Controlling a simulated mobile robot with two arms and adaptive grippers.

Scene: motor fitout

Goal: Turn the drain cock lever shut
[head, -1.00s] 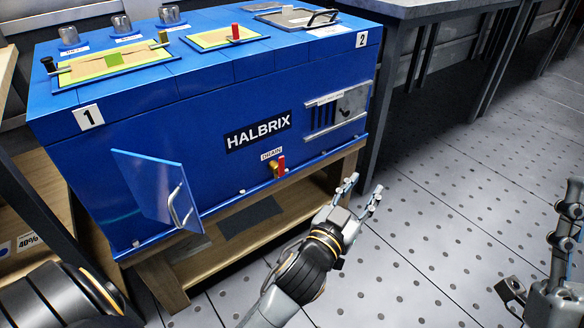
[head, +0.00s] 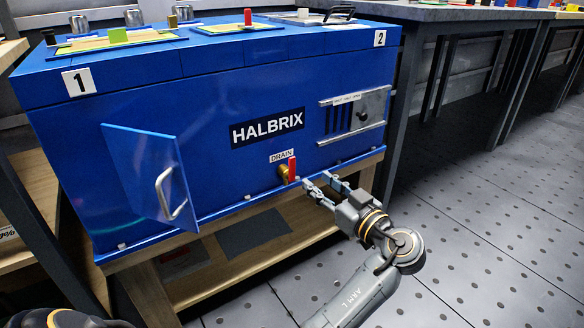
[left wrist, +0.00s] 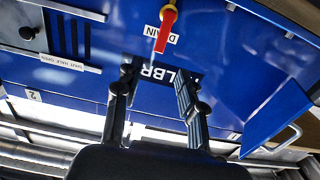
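The drain cock has a red lever (head: 292,169) standing upright on a brass body (head: 284,174), low on the blue motor box's front below the DRAIN label (head: 282,156). My left gripper (head: 317,183) is just right of the lever, with its fingers spread and pointing toward it. In the left wrist view the red lever (left wrist: 166,29) shows at the top, beyond and between the open fingertips (left wrist: 158,80). The fingers look empty, and I cannot tell whether either touches the lever. My right gripper is not in view.
The blue box (head: 215,165) stands on a wooden stand (head: 345,175). A blue door (head: 145,178) with a metal handle juts from its front at left. A slotted vent plate (head: 353,114) is at right. A grey bench (head: 440,14) stands to the right; floor there is clear.

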